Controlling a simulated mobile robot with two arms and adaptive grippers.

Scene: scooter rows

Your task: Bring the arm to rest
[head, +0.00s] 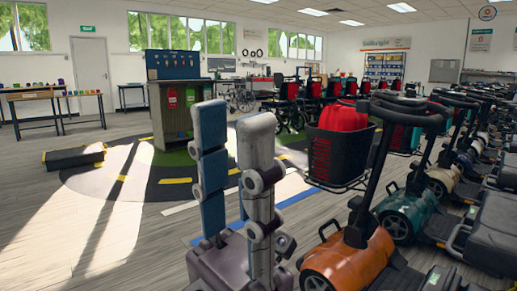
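My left gripper (232,122) stands upright near the middle of the view, low in front of me. Its two fingers point up, side by side, one with blue faces and one pale grey. A gap with floor and background showing through lies between them, and nothing is held there. The gripper's dark body is at the bottom edge of the picture. Its fingers appear apart from the things around them. My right gripper is not in view.
An orange scooter (350,262) with a black basket (335,158) holding a red item is just right of the gripper. More scooters line the right side. A workbench (182,115) stands behind, a low dark block (74,157) left.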

